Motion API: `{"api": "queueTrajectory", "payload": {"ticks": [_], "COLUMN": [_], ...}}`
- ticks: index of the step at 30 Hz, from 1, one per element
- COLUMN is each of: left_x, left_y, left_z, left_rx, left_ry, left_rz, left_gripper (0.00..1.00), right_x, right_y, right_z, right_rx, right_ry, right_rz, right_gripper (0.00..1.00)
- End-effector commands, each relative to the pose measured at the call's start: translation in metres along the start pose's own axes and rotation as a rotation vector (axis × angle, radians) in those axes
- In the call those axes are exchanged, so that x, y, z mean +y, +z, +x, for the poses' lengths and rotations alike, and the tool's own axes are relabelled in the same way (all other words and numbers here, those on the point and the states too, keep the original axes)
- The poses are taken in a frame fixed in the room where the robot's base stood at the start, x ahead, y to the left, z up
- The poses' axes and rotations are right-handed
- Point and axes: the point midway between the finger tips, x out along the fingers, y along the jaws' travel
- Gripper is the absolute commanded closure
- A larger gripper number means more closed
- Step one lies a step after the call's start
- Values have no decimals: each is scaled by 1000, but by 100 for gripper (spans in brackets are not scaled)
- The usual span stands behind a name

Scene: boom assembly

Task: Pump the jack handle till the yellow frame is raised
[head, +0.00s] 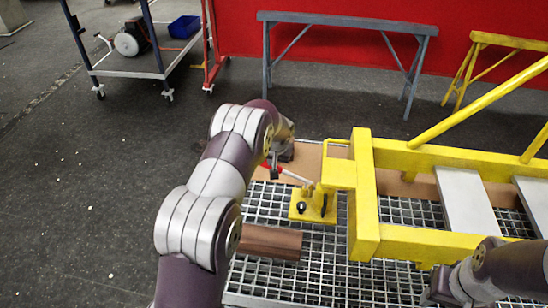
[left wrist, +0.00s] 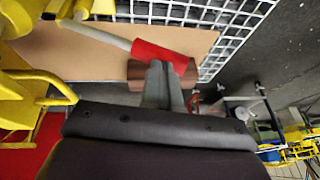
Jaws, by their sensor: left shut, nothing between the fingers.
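The yellow jack (head: 314,206) stands on a metal grating beside the near end of the yellow frame (head: 364,200). Its grey handle (head: 293,176) slopes up to the left and ends in a red grip, which shows in the left wrist view (left wrist: 165,56). My left gripper (head: 274,168) is at the grip end of the handle, its tips partly hidden by my arm. In the left wrist view its fingers (left wrist: 164,82) are together with nothing between them, close to the red grip; contact is unclear. My right gripper (head: 438,293) is at the lower right, its fingers unclear.
A brown block (head: 268,242) lies on the grating (head: 300,283) left of the frame. A tan board (head: 310,160) lies behind the jack. A grey trestle (head: 345,20) and a cart (head: 135,60) stand further back. Open floor lies to the left.

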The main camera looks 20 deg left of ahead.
Motion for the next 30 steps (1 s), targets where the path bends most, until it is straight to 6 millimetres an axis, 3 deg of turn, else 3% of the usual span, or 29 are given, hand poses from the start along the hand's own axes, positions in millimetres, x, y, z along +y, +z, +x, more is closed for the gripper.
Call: {"api": "queueTrajectory", "payload": {"ticks": [20, 30], "left_x": [-7, -19], "left_y": [5, 17], "left_z": [12, 42], "left_rx": [-1, -1], "left_ry": [0, -1], "left_rz": [-1, -2], "left_gripper": [100, 100], "right_x": [0, 0], "right_y": [1, 4], "right_z": [10, 32], "right_rx": [0, 0], "right_ry": [0, 0], "right_rz": [0, 0], "right_gripper": [57, 57]}}
